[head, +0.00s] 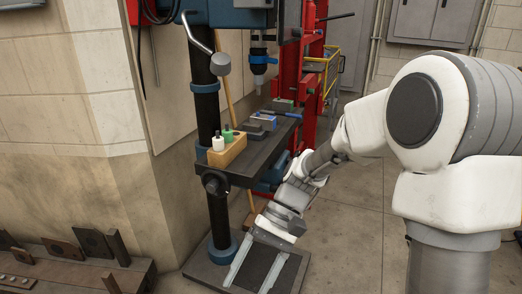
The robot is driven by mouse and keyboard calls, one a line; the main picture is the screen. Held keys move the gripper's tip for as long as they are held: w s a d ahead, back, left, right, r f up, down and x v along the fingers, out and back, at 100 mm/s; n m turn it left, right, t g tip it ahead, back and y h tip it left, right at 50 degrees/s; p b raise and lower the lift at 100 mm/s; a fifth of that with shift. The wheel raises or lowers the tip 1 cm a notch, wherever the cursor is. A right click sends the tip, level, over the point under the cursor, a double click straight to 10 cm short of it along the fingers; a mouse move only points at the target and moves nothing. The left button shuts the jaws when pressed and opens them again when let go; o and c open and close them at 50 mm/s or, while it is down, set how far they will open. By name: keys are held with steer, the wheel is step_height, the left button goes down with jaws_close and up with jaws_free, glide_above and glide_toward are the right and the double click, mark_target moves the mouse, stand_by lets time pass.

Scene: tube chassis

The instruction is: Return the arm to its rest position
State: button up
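My arm reaches from the right side of the head view, bending down toward the middle. My gripper (278,224) hangs at its end, in front of and below the drill press table (262,136), above the dark base plate (207,271). It appears apart from the table's front edge. No object shows in it. Its fingertips are hard to tell from the pale strips on the base plate behind, so its opening is unclear.
On the table stand a yellow-brown block (227,151) with white and green bottles and a grey-blue vise (262,122). The black column (208,105) rises at left. A low rack with metal plates (75,270) lies bottom left. Floor (350,235) is clear beneath my arm.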

steer(key=s+d+r+t+h, duration=0.3)
steer(key=d+r+t, duration=0.3)
steer(key=d, duration=0.2)
steer(key=s+d+r+t+h, duration=0.3)
steer(key=d+r+t, duration=0.3)
steer(key=d+t, duration=0.15)
step_height(320, 180, up, 23)
steer(key=p, duration=2.3)
steer(key=shift+w+d+r, duration=0.15)
steer(key=shift+w+d, duration=0.05)
steer(key=shift+d, duration=0.2)
